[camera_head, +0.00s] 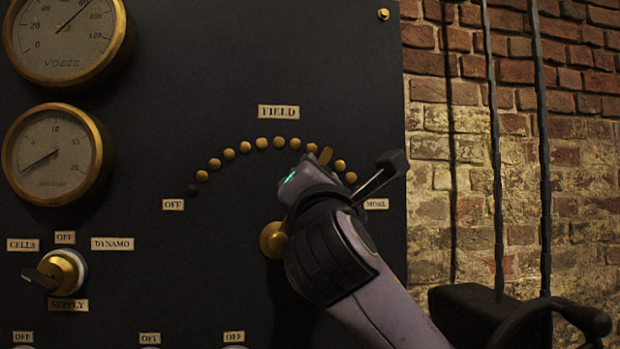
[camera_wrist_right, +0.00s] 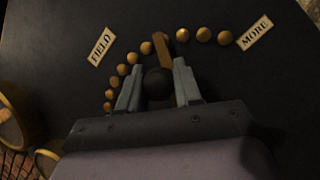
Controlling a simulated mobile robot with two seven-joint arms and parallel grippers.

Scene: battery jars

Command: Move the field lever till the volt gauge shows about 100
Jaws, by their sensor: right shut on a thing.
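The field lever's brass tip (camera_head: 325,156) lies over the arc of brass studs, on the right part near MORE. It also shows in the right wrist view (camera_wrist_right: 183,36). The lever's dark round knob (camera_wrist_right: 158,84) sits between the fingers of my right gripper (camera_wrist_right: 157,92), which is shut on it. In the head view my right gripper (camera_head: 312,186) covers most of the lever; its brass pivot (camera_head: 273,240) shows at the left. The volt gauge (camera_head: 62,52) is cut off at the top; its needle points up and right, near what looks like 80. My left gripper is not in view.
A second gauge (camera_head: 50,155) is below the volt gauge. A supply switch (camera_head: 58,272) is at lower left. The FIELD plate (camera_head: 279,112) is above the studs, the MORE plate (camera_head: 376,204) at their right end. A brick wall (camera_head: 520,130) lies right of the panel.

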